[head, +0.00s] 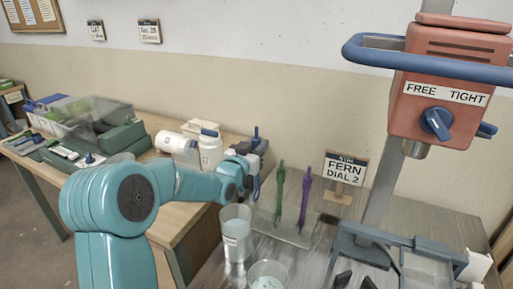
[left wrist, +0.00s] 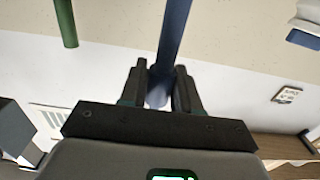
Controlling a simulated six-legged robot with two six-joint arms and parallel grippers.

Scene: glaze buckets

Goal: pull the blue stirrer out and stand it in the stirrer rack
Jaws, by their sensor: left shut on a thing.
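My left gripper (head: 248,164) is shut on the blue stirrer (head: 256,133). The stirrer stands roughly upright in it, and the left wrist view shows its blue shaft (left wrist: 174,38) between the two fingers (left wrist: 160,88). The clear stirrer rack (head: 290,235) is just right of that bucket. A green stirrer (head: 280,195) and a purple stirrer (head: 304,200) stand in it. Two dark fingertips of my right gripper (head: 356,282) show apart at the bottom edge.
A second bucket (head: 268,277) stands in front of the rack. A sign reading "FERN DIAL 2" (head: 345,170) stands behind it. A red mixer head (head: 444,80) with a blue guard is at right. White bottles (head: 210,150) and a bin (head: 88,120) occupy the wooden table.

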